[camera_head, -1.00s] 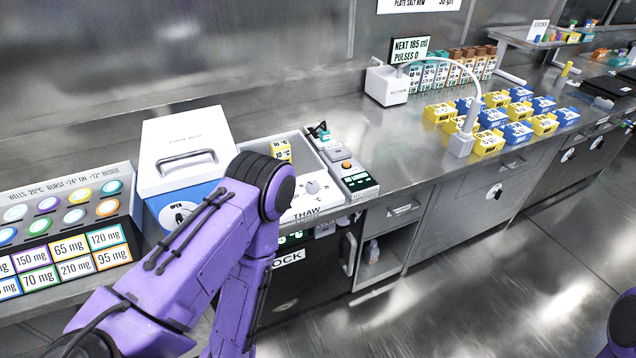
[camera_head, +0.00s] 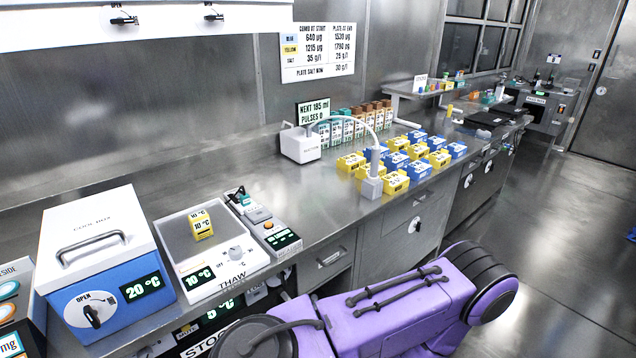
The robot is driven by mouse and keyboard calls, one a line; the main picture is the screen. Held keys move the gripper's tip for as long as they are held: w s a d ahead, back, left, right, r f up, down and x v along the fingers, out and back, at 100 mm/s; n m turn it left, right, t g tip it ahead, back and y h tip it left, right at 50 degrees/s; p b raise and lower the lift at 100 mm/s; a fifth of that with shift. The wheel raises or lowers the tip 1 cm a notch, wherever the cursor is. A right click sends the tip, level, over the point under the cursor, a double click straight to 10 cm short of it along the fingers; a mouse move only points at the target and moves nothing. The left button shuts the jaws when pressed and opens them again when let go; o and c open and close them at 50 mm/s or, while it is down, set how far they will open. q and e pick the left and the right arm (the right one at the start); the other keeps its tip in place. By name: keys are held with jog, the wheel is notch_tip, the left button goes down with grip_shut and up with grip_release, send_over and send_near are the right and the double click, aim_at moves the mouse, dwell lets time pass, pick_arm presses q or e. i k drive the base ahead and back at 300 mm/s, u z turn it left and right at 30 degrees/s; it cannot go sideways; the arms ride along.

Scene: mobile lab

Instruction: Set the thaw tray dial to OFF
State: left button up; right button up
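The thaw tray (camera_head: 176,249) is a pale, shallow unit on the steel counter at the left, labelled THAW. Its small white dial (camera_head: 236,253) sits on the front panel, right of the lit display (camera_head: 198,277), which reads 10 °C. The dial's pointer is too small to read. A yellow block (camera_head: 201,226) marked 10 °C stands in the tray. A purple arm of mine crosses the bottom middle, below and right of the tray. Neither gripper shows, and nothing of mine touches the dial.
A blue and white cold box (camera_head: 113,309) with a knob at OPEN stands left of the tray. A narrow device (camera_head: 268,232) with a green display adjoins it on the right. Yellow and blue blocks (camera_head: 395,183) stand farther along. The counter's middle is mostly clear.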

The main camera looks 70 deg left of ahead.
aim_at(236, 252)
jog(key=z, duration=0.35)
jog(key=k, duration=0.75)
jog(key=u, duration=1.5)
